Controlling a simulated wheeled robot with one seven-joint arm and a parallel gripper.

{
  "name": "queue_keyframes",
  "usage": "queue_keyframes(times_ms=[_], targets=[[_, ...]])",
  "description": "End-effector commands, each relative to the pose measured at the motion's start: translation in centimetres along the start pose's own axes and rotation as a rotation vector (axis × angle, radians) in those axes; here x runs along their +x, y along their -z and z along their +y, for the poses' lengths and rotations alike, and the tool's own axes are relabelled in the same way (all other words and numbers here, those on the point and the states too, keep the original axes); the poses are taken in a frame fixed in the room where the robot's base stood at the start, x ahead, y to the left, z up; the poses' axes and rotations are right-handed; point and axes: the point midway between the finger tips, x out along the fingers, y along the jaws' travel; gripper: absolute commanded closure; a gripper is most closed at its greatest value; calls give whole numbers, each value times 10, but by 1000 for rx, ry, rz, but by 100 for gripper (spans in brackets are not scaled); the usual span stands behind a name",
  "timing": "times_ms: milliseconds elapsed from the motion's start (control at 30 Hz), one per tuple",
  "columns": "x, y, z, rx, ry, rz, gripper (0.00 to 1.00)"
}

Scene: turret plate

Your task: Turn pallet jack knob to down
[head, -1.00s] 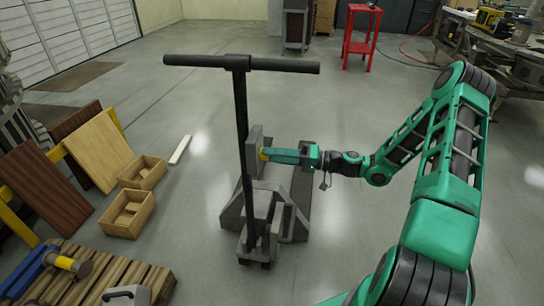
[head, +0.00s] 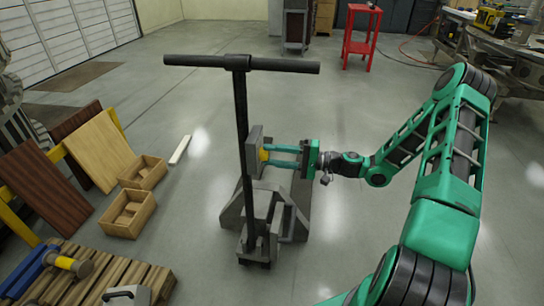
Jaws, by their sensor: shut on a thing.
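The pallet jack (head: 242,120) stands upright on the floor in the middle of the head view, with a black T-shaped handle and a grey base. A grey plate (head: 254,143) is fixed to the right side of its column. The fingertips partly hide the knob, and any position marks on the plate cannot be read.
Two wooden boxes (head: 127,213) and leaning boards (head: 95,151) are at the left. A wooden pallet (head: 85,272) lies at the lower left. A red stand (head: 362,38) is at the back. The floor around the jack is clear.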

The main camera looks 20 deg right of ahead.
Motion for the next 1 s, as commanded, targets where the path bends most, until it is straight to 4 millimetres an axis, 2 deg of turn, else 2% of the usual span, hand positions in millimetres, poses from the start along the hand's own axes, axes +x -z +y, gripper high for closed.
queue_keyframes(times_ms=[400,433,500,833,1000], targets=[[-2,3,3,7,-7,9,87],[-2,3,3,7,-7,9,58],[-2,3,3,7,-6,8,46],[-3,1,1,6,-3,3,46],[-22,2,1,6,-2,6,46]])
